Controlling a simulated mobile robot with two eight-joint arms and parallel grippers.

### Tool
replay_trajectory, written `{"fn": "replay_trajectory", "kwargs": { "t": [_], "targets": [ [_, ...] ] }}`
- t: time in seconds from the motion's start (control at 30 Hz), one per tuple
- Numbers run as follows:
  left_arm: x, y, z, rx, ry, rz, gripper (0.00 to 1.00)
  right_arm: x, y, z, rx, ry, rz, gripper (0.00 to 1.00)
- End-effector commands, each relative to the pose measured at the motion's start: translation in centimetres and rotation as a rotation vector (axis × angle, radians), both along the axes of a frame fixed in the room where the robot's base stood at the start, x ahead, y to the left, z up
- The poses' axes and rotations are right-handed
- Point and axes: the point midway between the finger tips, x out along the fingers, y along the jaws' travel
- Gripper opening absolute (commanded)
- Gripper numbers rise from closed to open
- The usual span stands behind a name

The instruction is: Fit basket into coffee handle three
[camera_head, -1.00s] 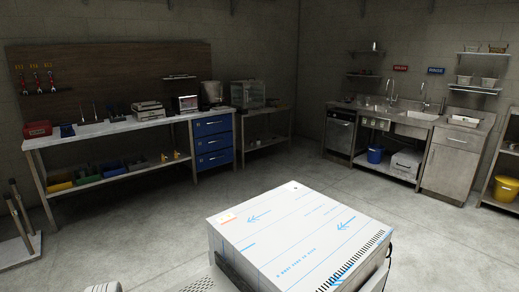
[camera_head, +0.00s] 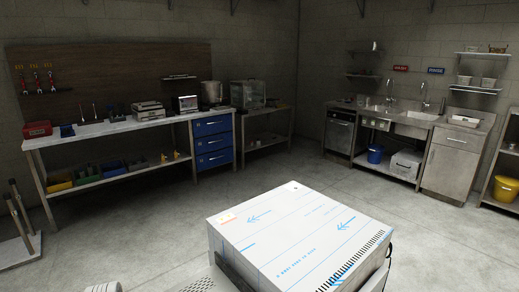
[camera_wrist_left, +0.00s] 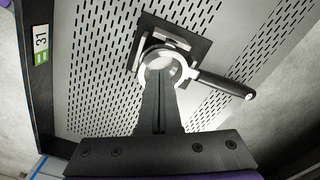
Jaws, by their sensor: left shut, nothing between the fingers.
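In the left wrist view, a coffee handle (camera_wrist_left: 222,84) with a metal ring and a black grip lies over a dark square plate (camera_wrist_left: 190,38) on a perforated metal surface. My left gripper (camera_wrist_left: 161,78) is shut and empty, its fingertips over the near part of the ring in the picture. The fingers hide part of the ring. I cannot tell whether a basket sits inside it or whether the fingertips touch it. No separate basket is clear to me. My right gripper is in neither view.
A white box with blue arrows (camera_head: 290,235) stands close in front. A long workbench (camera_head: 110,127) with tools, bins and a blue drawer unit (camera_head: 212,142) is at the back left. Sinks (camera_head: 415,117) are at the back right. The floor between is clear.

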Motion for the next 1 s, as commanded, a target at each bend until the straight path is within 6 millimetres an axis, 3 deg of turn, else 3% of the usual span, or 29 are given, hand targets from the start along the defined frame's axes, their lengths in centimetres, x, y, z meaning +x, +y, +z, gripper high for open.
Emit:
{"fn": "replay_trajectory", "kwargs": {
  "t": [1.0],
  "targets": [
    [0.0, 0.0, -1.5, 0.0, 0.0, 0.0, 0.0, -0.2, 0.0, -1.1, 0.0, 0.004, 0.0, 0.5]
  ]
}}
